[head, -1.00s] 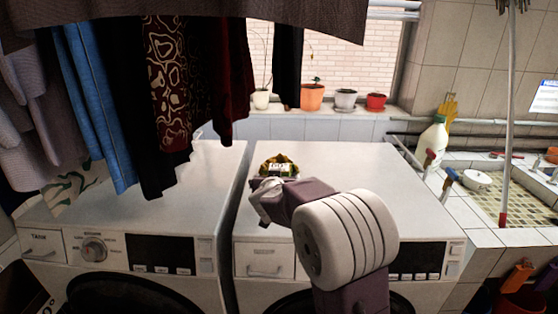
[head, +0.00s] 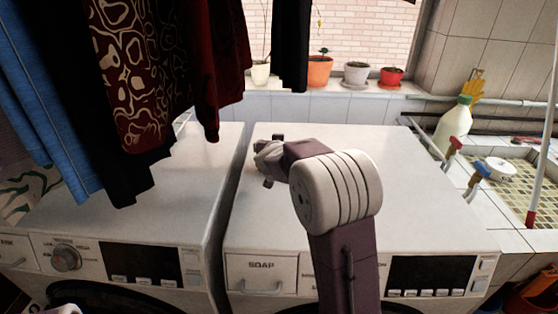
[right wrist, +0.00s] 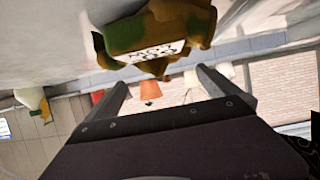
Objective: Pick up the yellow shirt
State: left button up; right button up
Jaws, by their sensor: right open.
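I cannot make out a yellow shirt in either current view. A green and brown camouflage-coloured item (right wrist: 165,25) with a white lettered label shows at the top of the right wrist view, just beyond my fingertips. What it is made of is unclear. My right gripper (right wrist: 160,77) is open with nothing between its fingers. In the head view my right gripper (head: 266,166) is over the back left part of the right washing machine (head: 410,195), and the item does not show there. My left gripper is not in view.
Dark and blue clothes (head: 200,60) hang low over the left washing machine (head: 150,215). Potted plants (head: 319,71) line the sill behind. A white bottle (head: 452,125) and a tiled sink (head: 522,185) are at the right. The right machine's top is otherwise clear.

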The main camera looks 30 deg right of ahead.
jog(key=shift+w+d+f, duration=0.2)
jog(key=shift+w+f, duration=0.2)
jog(key=shift+f, duration=0.05)
jog(key=b+x, duration=0.1)
jog(key=x, duration=0.3)
jog(key=shift+w+f, duration=0.15)
jog(key=shift+f, duration=0.1)
jog(key=shift+a+r, duration=0.1)
jog(key=shift+r, duration=0.1)
jog(key=c, duration=1.5)
